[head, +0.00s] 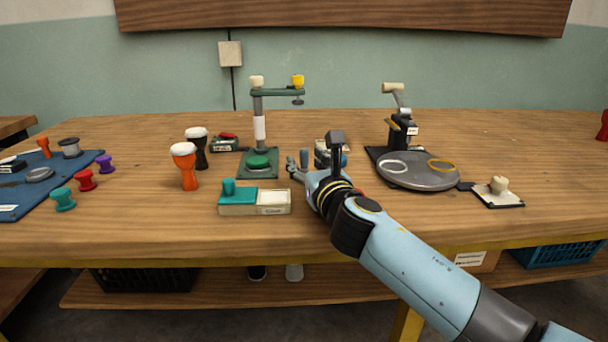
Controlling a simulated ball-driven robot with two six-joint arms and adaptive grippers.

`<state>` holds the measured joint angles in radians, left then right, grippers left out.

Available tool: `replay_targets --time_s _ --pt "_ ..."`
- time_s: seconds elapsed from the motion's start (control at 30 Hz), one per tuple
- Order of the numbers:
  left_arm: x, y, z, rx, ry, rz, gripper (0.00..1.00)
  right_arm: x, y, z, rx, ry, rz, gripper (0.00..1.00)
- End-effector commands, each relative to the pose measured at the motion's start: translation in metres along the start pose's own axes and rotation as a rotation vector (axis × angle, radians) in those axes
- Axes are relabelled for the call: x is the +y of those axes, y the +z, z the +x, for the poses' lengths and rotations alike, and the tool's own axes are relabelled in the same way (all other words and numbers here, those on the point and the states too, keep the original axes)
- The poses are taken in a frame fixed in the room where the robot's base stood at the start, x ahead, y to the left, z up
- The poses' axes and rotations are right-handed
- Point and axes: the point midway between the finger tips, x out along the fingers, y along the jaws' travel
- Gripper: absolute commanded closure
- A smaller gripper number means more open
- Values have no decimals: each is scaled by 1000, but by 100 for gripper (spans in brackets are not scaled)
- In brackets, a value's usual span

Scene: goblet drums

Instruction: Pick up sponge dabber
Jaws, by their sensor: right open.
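No object is marked as the sponge dabber. A small cream knobbed piece (499,184), which may be it, stands upright on a white-topped square pad (488,197) at the right of the table. A teal upright knob (228,187) on the lidded box at front centre is another small handled shape. My right gripper (296,163) is open over the middle of the table, pointing left, just right of the green press base. It is well left of the cream piece and apart from it. My left gripper is out of view.
A cream and teal box (254,207) stands at front centre. Orange (187,170) and black (201,151) drums stand behind it, beside a green press (259,130). A grey turntable (407,177) is right. My arm covers small items at centre.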

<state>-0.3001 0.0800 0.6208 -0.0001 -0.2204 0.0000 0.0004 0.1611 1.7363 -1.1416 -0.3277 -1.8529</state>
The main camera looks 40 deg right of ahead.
Motion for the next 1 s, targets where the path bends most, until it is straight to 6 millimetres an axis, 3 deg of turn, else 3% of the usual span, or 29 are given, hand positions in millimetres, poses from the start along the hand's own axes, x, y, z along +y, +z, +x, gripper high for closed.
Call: replay_targets --time_s 0.13,0.37,0.73,1.0 --pt "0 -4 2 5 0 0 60 0 -1 16 0 0 -1 55" --pt "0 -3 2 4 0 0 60 0 0 18 1 0 0 55" --pt "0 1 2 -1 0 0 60 0 0 18 1 0 0 100" --pt "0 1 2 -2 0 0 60 0 0 18 1 0 0 100"
